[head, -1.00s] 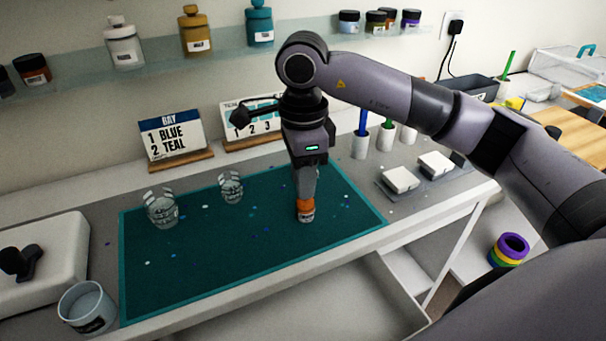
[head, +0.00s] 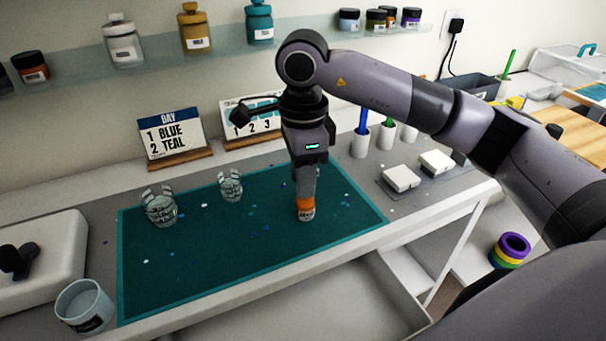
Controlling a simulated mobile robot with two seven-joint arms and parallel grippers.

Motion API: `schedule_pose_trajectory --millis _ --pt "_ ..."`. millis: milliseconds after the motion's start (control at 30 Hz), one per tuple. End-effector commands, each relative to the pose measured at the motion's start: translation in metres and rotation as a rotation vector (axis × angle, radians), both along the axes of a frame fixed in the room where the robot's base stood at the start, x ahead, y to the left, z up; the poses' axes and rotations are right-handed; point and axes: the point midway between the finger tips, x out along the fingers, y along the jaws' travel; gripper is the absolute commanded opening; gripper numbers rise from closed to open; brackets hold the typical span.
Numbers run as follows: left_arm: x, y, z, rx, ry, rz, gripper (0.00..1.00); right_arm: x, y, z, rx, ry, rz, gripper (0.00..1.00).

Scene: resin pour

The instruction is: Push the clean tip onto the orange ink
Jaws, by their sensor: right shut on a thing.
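A small orange-topped jar (head: 306,210) with a pale label is at the right part of the teal mat (head: 210,265). I take it for the orange ink. My right gripper (head: 306,190) points straight down and is shut on its orange top. The jar looks upright, with its base at the mat; I cannot tell whether it touches. The fingers hide part of its top. I cannot make out a clean tip in this view. My left gripper is not in view.
Two clear cups, one larger (head: 160,208) and one smaller (head: 230,187), stand on the mat's left half. Sign cards (head: 171,136) stand behind. Pen holders (head: 360,144) and white blocks (head: 401,178) are to the right. A glass jar (head: 84,306) stands front left.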

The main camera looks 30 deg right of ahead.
Motion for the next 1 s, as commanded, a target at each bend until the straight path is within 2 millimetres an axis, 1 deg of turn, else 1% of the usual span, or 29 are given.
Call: schedule_pose_trajectory --millis 267,300,367,400,600,667,700,1000 --pt "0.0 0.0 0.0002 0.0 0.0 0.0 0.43 0.0001 -0.0001 0.0003 0.0 0.0 0.0 0.01" --pt "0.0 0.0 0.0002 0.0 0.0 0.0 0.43 0.0001 -0.0001 0.0003 0.0 0.0 0.0 0.32" --pt "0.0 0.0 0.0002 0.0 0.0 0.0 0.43 0.0001 -0.0001 0.0003 0.0 0.0 0.0 0.51" --pt "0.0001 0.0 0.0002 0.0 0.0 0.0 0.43 0.0001 -0.0001 0.0003 0.0 0.0 0.0 0.58" --pt "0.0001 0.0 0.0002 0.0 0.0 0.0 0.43 0.0001 0.0 0.0003 0.0 0.0 0.0 0.58" --pt "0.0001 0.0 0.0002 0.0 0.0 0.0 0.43 0.0 0.0 0.0002 0.0 0.0 0.0 0.78" --pt "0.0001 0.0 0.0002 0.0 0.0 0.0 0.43 0.0 0.0 0.0002 0.0 0.0 0.0 0.84" --pt "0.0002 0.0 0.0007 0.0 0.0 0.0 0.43 0.0 0.0 0.001 0.0 0.0 0.0 0.84"
